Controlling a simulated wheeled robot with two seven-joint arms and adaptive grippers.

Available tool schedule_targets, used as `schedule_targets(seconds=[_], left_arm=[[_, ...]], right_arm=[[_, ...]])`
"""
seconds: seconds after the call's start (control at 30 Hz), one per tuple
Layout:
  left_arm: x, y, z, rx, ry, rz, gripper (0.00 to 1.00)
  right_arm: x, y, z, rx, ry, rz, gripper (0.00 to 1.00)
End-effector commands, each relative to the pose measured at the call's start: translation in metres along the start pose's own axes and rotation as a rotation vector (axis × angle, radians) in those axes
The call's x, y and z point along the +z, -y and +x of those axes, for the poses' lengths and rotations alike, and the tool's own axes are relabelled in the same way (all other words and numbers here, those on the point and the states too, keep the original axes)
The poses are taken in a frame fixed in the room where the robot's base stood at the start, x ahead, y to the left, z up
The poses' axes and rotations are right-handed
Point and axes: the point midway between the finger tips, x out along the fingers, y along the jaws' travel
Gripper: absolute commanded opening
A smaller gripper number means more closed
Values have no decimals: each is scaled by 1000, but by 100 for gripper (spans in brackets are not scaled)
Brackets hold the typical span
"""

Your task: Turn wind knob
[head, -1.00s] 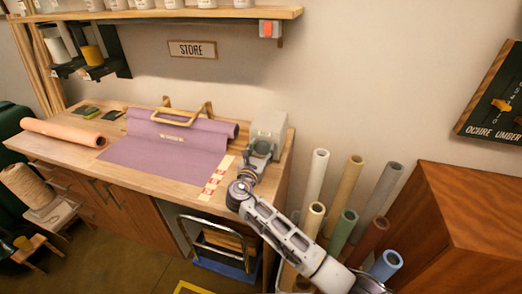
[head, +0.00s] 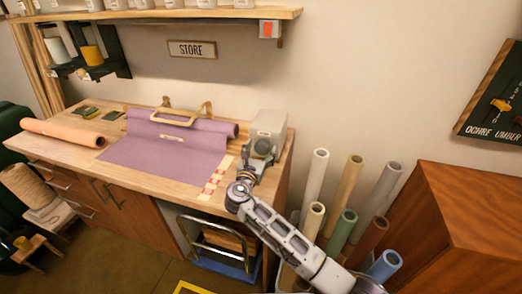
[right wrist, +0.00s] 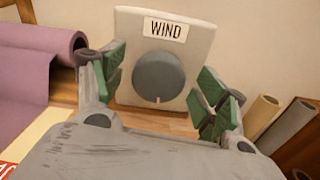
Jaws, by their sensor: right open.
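The wind knob (right wrist: 159,77) is a round dark grey dial on a pale plate labelled "WIND" (right wrist: 185,62) in the right wrist view. A short light mark shows at the dial's lower edge. In the head view its grey housing (head: 268,125) stands at the right end of the wooden counter; the dial cannot be made out there. My right gripper (right wrist: 160,75) is open and empty, with its green-padded fingers on either side of the dial, apparently short of it. It also shows in the head view (head: 257,164), just in front of the housing. My left gripper is out of view.
A purple sheet with its roll (head: 175,157) lies left of the housing on the counter (head: 60,153). Several upright coloured rolls (head: 350,185) stand right of the counter, close to my right arm. A brown cabinet (head: 480,210) is at the far right.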

Motion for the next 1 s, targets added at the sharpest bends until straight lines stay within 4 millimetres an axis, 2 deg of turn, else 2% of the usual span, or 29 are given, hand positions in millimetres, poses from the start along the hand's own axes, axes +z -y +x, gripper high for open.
schedule_targets(seconds=[0.17,0.7,1.0], left_arm=[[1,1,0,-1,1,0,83],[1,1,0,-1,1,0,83],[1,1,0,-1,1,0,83]], right_arm=[[-1,0,-18,1,-1,-1,73],[-1,0,-94,-1,-2,-1,73],[0,0,-112,-1,-1,0,73]])
